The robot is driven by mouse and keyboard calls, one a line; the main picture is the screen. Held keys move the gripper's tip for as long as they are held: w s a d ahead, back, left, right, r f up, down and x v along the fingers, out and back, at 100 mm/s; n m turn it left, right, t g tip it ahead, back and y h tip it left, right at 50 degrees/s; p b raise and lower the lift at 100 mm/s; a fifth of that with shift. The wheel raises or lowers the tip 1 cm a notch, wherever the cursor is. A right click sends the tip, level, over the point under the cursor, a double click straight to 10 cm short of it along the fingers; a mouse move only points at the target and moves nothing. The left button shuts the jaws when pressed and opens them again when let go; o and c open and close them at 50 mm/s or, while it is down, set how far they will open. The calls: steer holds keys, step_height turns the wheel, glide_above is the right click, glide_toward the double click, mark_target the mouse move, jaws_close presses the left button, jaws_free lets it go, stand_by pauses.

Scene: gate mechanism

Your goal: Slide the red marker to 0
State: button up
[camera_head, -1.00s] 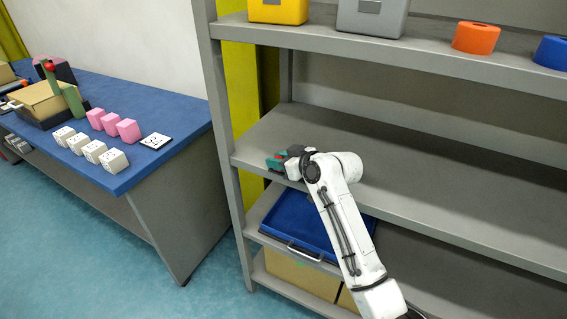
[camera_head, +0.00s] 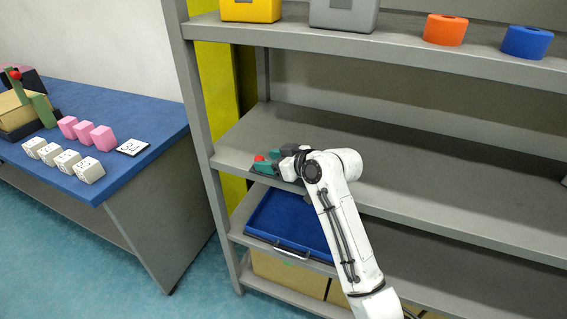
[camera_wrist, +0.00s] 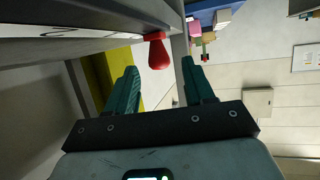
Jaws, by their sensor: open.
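The red marker (camera_wrist: 158,52) is a small rounded red knob in the wrist view. It sits at the end of a white strip (camera_wrist: 60,31) along a grey shelf edge, and I cannot read any numbers on it. My gripper (camera_wrist: 160,69) is open and empty, its two green fingers pointing toward the knob, which appears between and beyond the tips. In the head view a small red spot (camera_head: 259,158), likely the same marker, shows at my gripper (camera_head: 270,162), by the left end of the middle shelf. Contact cannot be told.
A grey shelf unit (camera_head: 400,190) holds a blue tray (camera_head: 290,222) on a lower level and coloured objects on top. A blue table (camera_head: 110,115) with white and pink blocks stands to the left. A grey upright (camera_head: 197,120) is close to my gripper.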

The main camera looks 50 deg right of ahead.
steer(key=v, duration=0.6)
steer(key=shift+b, duration=0.3)
steer(key=shift+w, duration=0.1)
steer(key=s+a+f+g, duration=0.6)
steer(key=s+a+f, duration=0.4)
steer(key=a+f, duration=0.4)
steer(key=s+a+f+g, duration=0.1)
steer(key=s+f+g, duration=0.2)
steer(key=s, duration=0.7)
steer(key=s+a+f+m+g+h, duration=0.1)
steer(key=s+f+g, duration=0.2)
steer(key=s, duration=0.6)
step_height(320, 180, down, 3)
steer(key=shift+s+r+g, duration=0.15)
steer(key=shift+s+g, duration=0.15)
steer(key=shift+s, duration=0.05)
stand_by(0.3)
